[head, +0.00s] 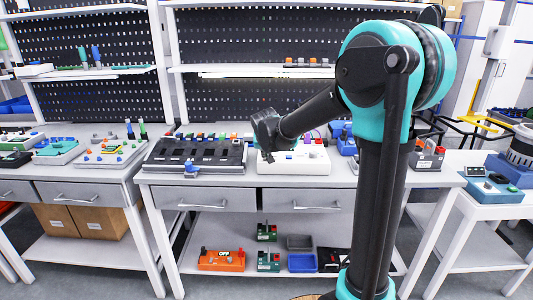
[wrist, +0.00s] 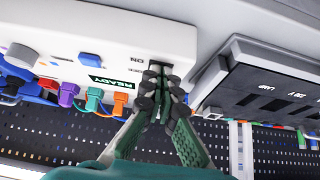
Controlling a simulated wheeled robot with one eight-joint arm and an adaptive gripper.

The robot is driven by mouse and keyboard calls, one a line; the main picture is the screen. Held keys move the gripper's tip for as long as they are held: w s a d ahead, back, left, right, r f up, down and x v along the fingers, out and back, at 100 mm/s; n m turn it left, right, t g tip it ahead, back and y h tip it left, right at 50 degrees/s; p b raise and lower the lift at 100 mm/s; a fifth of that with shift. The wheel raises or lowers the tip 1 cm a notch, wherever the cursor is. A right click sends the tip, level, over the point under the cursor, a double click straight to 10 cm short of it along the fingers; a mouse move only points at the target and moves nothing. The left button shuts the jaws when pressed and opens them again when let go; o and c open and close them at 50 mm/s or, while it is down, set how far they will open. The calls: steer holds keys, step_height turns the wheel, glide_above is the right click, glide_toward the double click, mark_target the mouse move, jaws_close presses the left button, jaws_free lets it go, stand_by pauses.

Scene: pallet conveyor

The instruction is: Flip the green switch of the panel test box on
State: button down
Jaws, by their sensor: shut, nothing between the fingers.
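The panel test box appears to be the white box (head: 310,168) on the middle bench. In the wrist view its white face (wrist: 75,45) fills the upper left, with a dark READY label (wrist: 114,82) and small ON lettering near the fingers. My gripper (wrist: 156,84) is shut and empty, its fingertips together at the right end of that face, beside the lettering. In the head view my gripper (head: 268,145) hangs at the box's left end. The green switch cannot be made out clearly; the fingertips cover that spot. I cannot tell its position or whether they touch it.
A black unit (head: 195,155) stands close to the left of the white box; in the wrist view this dark unit (wrist: 265,85) is at right. Coloured plugs (wrist: 92,98) line the white box's edge. A perforated black back wall (head: 250,97) stands behind.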

steer(key=shift+r, duration=0.2)
steer(key=shift+r, duration=0.65)
steer(key=shift+r, duration=0.3)
steer(key=v, duration=1.2)
steer(key=shift+s, duration=0.4)
steer(key=shift+r, duration=0.1)
